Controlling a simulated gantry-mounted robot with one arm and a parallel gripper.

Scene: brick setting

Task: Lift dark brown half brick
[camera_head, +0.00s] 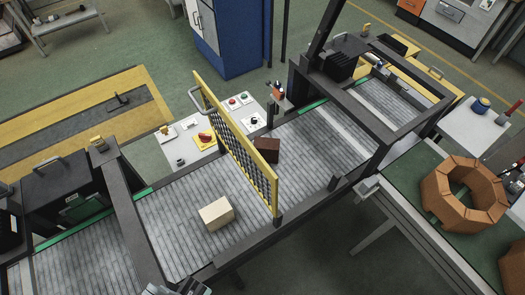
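The dark brown half brick (266,149) lies on the grey slatted conveyor (318,150), just right of a yellow-framed mesh guard (235,138). The guard's frame stands close beside it, and I cannot tell whether they touch. A cream brick (216,213) lies on the conveyor on the other side of the guard. At the bottom edge, a small grey and black part (190,288) is cut off by the frame. It may be the top of my gripper, well apart from the brown brick; its fingers are not visible.
Dark frames cross the conveyor at left (130,215) and right (385,130). At right, an orange-brown brick ring (463,195) sits on a green-topped table (412,185). The conveyor right of the brown brick is clear.

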